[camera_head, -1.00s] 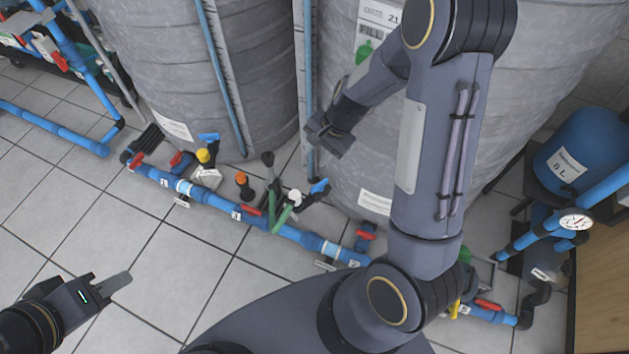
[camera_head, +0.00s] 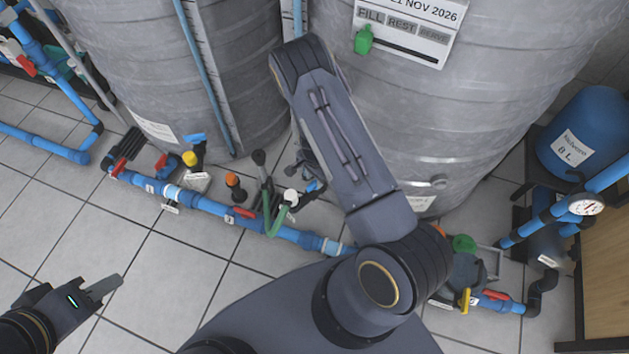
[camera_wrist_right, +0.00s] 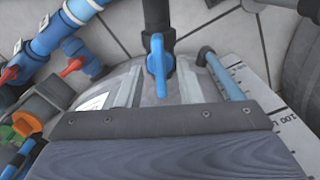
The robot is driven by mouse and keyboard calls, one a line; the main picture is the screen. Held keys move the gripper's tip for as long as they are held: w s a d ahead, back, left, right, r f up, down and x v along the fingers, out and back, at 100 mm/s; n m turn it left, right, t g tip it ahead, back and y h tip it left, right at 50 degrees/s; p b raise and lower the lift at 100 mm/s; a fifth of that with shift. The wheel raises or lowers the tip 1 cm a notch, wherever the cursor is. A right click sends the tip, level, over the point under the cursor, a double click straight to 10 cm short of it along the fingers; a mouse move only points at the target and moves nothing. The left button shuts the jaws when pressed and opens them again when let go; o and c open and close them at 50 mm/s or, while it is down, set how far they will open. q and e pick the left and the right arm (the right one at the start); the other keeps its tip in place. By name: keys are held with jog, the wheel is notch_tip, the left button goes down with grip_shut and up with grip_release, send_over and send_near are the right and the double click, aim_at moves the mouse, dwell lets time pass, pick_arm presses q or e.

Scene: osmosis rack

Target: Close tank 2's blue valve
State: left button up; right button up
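A blue valve handle (camera_head: 313,185) stands at the foot of the right-hand grey tank (camera_head: 490,90), partly behind my right arm. No tank number is readable. The right wrist view shows a blue handle (camera_wrist_right: 158,65) on a dark upright pipe, seemingly the same valve. My right gripper (camera_wrist_right: 159,88) looks open, with a pale finger on either side of this handle; contact cannot be judged. In the head view my right forearm hides most of this gripper. My left gripper (camera_head: 108,288) hangs empty over the floor at lower left; its finger gap cannot be seen.
Another blue handle (camera_head: 195,138) stands by the left tank (camera_head: 120,60). A blue floor pipe (camera_head: 215,208) with red handles runs along the front. Orange-topped (camera_head: 233,182) and white-topped (camera_head: 290,197) fittings and a green hose crowd the valve. Tiled floor at front left is clear.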

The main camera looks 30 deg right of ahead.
jog(key=shift+f, duration=0.75)
grip_shut()
